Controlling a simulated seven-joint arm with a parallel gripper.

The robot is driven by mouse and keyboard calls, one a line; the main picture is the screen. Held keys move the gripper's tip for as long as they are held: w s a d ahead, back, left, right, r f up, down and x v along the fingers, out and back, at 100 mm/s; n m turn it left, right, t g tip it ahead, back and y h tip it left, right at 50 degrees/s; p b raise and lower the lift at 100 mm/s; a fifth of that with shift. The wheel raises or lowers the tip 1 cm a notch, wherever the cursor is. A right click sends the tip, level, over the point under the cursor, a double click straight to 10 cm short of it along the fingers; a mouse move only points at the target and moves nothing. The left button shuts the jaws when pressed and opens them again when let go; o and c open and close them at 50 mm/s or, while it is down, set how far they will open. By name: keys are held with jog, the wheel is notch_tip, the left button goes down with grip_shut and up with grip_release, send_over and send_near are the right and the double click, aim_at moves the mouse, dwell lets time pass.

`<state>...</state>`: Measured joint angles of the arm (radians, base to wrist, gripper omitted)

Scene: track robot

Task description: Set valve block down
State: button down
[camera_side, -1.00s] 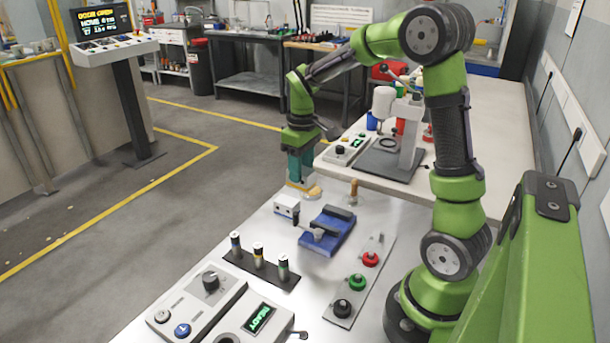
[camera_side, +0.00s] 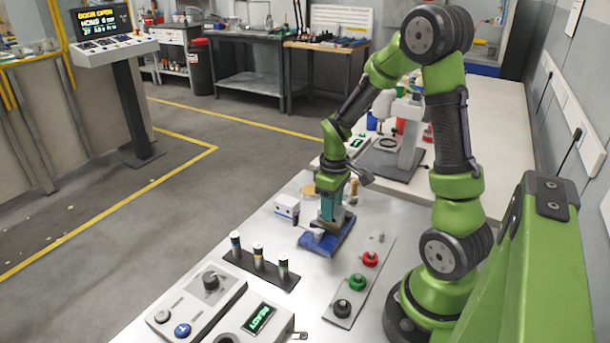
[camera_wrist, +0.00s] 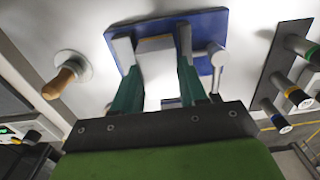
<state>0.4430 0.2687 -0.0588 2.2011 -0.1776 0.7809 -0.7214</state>
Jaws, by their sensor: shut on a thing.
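My gripper (camera_side: 328,218) points down over the blue fixture (camera_side: 312,246) on the metal table. In the wrist view its two teal fingers (camera_wrist: 157,75) are shut on a light grey block, the valve block (camera_wrist: 158,62). The blue fixture plate (camera_wrist: 210,22) lies behind the block, with a grey upright jaw (camera_wrist: 124,52) at left and a pale handle (camera_wrist: 217,58) at right. In the side view the fingers and fixture hide most of the block. I cannot tell whether the block touches the plate.
A white box (camera_side: 287,207) stands left of the fixture. A rack with several cylinders (camera_side: 258,262) is in front. A strip of red, green and black knobs (camera_side: 358,283) lies to the right. A wooden-handled post (camera_wrist: 65,82) stands near the gripper.

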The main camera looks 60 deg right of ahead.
jog(key=shift+f, duration=0.1)
jog(key=c, duration=0.6)
grip_release()
notch_tip(320, 180, up, 12)
jog(key=s+a+r+m+t+y, duration=0.1)
jog(key=s+a+r+m+t, duration=0.1)
jog(key=a, duration=0.7)
jog(key=s+a+r+m+t+y, duration=0.1)
jog(key=s+a+r+m+t, duration=0.1)
jog(key=a+r+t, duration=0.3)
jog(key=s+a, duration=0.1)
jog(key=a, duration=0.3)
jog(key=shift+a+r, duration=0.25)
jog(key=shift+a, duration=0.1)
